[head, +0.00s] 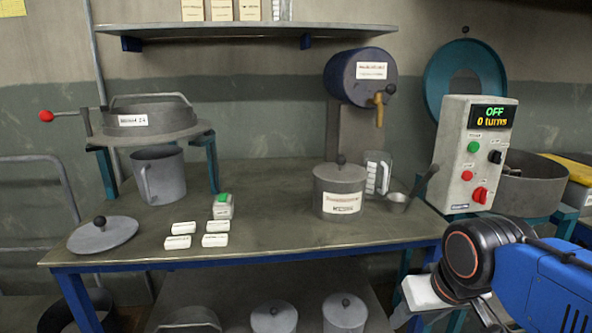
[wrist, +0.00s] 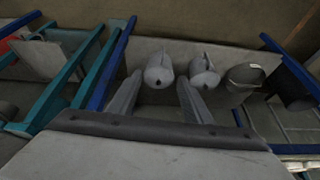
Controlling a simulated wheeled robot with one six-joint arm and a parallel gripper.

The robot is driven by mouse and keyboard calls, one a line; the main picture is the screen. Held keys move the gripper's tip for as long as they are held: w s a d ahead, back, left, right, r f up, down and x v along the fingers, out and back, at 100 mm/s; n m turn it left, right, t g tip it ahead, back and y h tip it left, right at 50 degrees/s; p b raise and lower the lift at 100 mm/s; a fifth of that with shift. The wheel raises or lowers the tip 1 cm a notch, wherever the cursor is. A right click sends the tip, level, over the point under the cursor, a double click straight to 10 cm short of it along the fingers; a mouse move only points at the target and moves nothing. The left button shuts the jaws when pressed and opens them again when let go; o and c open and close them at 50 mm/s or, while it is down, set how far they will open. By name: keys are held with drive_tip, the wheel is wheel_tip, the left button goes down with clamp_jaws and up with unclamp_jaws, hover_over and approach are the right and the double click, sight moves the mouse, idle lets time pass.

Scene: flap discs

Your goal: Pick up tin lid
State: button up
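A grey tin (head: 340,200) with a white label stands upright on the table, right of the middle. A flat grey lid with a dark knob (head: 340,170) sits on top of it. A second, loose grey lid with a black knob (head: 103,235) lies at the table's front left. The frames do not show which one is the tin lid. My gripper (wrist: 159,78) is open in the wrist view, its two grey fingers apart with nothing held. It is low at the front right, away from both lids, and its fingers are mostly out of the head view.
Several white blocks (head: 181,228) lie mid-table. A control box (head: 472,153) is at right. Lidded tins (head: 345,314) sit below; two (wrist: 160,72) show in the wrist view.

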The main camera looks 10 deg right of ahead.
drive_tip(key=w+a+r+m+g, duration=0.15)
drive_tip(key=w+r+m, duration=0.35)
drive_tip(key=w+r, duration=0.65)
drive_tip(key=w+a+r+m+g+y, duration=0.15)
drive_tip(key=w+r+m, duration=0.6)
drive_tip(key=r, duration=0.75)
drive_tip(key=w+a+r+m, duration=0.2)
drive_tip(key=w+r+m, duration=0.1)
drive_tip(key=w+r, duration=0.95)
hover_over(344, 157)
wheel_tip(344, 157, down, 11)
drive_tip(key=shift+r, duration=0.1)
drive_tip(key=shift+w+a+f, duration=0.1)
drive_tip(key=shift+w+f, duration=0.05)
drive_tip(key=shift+f, duration=1.2)
drive_tip(key=shift+w+a+f, duration=0.1)
drive_tip(key=shift+w+f, duration=0.05)
drive_tip(key=shift+f, duration=1.15)
clamp_jaws()
